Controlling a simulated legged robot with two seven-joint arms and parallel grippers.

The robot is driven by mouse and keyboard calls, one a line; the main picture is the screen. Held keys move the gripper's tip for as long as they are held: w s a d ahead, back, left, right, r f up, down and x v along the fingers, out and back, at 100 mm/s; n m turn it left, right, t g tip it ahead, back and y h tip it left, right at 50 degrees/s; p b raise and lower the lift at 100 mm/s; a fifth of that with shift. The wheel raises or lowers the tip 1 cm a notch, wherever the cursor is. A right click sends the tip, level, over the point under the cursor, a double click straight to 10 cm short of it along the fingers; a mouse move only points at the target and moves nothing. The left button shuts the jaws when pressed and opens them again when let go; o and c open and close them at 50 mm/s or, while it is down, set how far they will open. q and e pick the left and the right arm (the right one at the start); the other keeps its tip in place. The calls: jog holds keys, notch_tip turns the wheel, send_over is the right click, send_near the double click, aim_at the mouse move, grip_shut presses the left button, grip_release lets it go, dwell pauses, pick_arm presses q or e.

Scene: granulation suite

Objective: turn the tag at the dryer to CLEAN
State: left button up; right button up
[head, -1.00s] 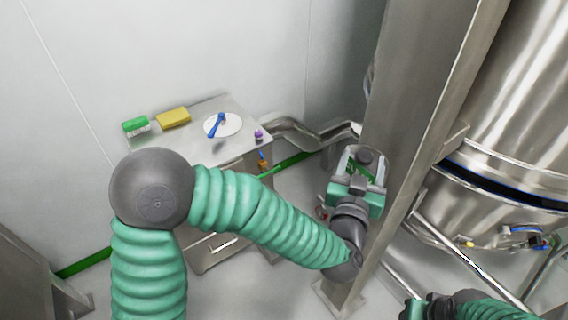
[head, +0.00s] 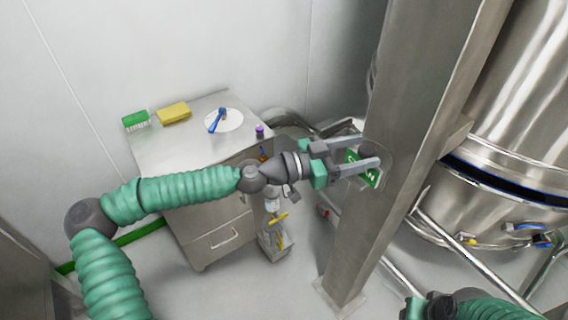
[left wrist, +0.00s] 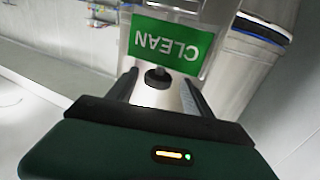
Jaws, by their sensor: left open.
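The tag is a green plate on the steel column. In the head view part of the green tag (head: 373,179) shows beside my left gripper's fingers. In the left wrist view the green tag (left wrist: 172,43) reads CLEAN in white, upside down in that picture. A dark round knob (left wrist: 157,78) is just by the tag's edge. My left gripper (head: 370,152) is open at the column, its fingers reaching either side of the knob; I cannot tell if they touch anything. My right gripper (head: 432,306) is partly in view at the bottom right; its jaws are not clear.
The steel column (head: 400,150) stands before the large steel dryer vessel (head: 505,130). A steel cabinet (head: 185,150) on the left bears a green brush (head: 136,120), a yellow sponge (head: 174,112) and a white plate (head: 232,121) with a blue tool. A bin (head: 275,243) stands beside it.

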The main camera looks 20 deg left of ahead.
pick_arm(q)
jog(key=shift+w+m+g+h, duration=0.2)
jog(key=shift+m+g+h, duration=0.3)
jog(key=shift+g, duration=0.1)
jog(key=b+v, duration=0.1)
jog(key=v, duration=1.6)
jog(key=shift+d, duration=0.1)
